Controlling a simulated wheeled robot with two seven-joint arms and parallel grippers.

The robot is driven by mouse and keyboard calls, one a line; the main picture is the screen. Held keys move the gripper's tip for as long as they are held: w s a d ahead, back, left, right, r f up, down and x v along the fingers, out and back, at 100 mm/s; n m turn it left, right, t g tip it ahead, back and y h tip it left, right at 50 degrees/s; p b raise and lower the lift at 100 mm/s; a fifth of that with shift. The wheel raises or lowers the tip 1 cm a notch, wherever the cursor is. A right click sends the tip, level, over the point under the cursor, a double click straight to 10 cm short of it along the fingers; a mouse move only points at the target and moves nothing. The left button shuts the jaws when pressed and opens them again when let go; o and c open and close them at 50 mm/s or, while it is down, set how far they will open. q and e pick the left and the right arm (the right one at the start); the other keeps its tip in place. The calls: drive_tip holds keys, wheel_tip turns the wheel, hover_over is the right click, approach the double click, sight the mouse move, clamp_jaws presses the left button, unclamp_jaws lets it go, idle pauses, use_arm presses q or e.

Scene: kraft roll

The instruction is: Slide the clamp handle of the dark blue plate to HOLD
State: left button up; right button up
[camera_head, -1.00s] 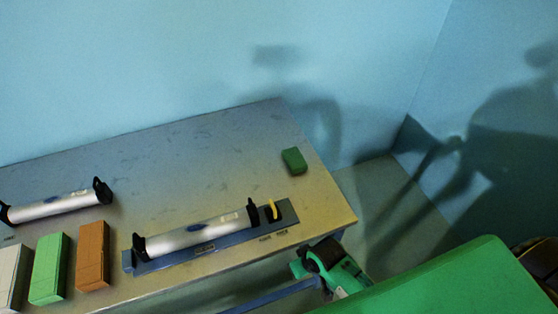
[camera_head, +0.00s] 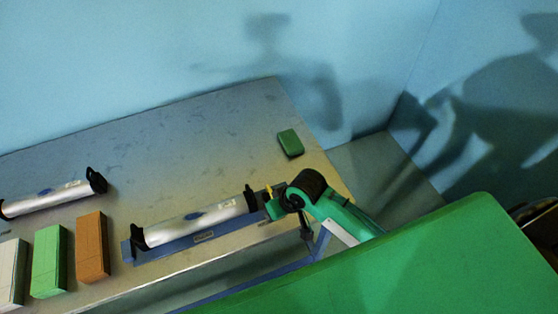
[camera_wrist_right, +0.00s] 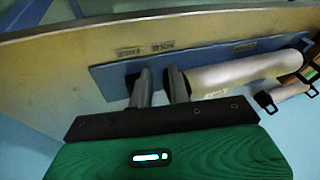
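The dark blue plate (camera_head: 203,237) lies along the table's front edge, with a silver roll (camera_head: 190,229) held between black brackets on it. A bit of the yellow clamp handle (camera_head: 269,191) shows at the plate's right end, beside my green right arm, which covers most of that end. In the right wrist view my right gripper (camera_wrist_right: 162,80) has its two dark fingers apart, over the plate (camera_wrist_right: 108,80) next to a dark slot and two small labels (camera_wrist_right: 145,50). The handle is not visible there, and I see nothing held between the fingers. My left gripper is not in view.
A green block (camera_head: 290,143) lies at the back right of the table. White (camera_head: 12,270), green (camera_head: 49,262) and orange (camera_head: 92,247) boxes stand at the left front, below another silver roll (camera_head: 50,198). The table's middle is clear.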

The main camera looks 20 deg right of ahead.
sight(271, 191)
drive_tip(key=w+d+r+m+g+h+p, duration=0.1)
drive_tip(key=w+d+r+g, duration=0.1)
drive_tip(key=w+r, duration=0.3)
drive_tip(key=w+d+r+m+g, duration=0.1)
drive_tip(key=w+d+r, duration=0.1)
drive_tip(key=r, duration=0.5)
drive_tip(key=p+x, duration=0.1)
drive_tip(key=x, duration=0.6)
drive_tip(key=p+x, duration=0.2)
drive_tip(key=x, duration=0.5)
drive_tip(key=shift+w+d, duration=0.15)
drive_tip(key=shift+d, duration=0.05)
drive_tip(key=shift+c, duration=0.2)
clamp_jaws()
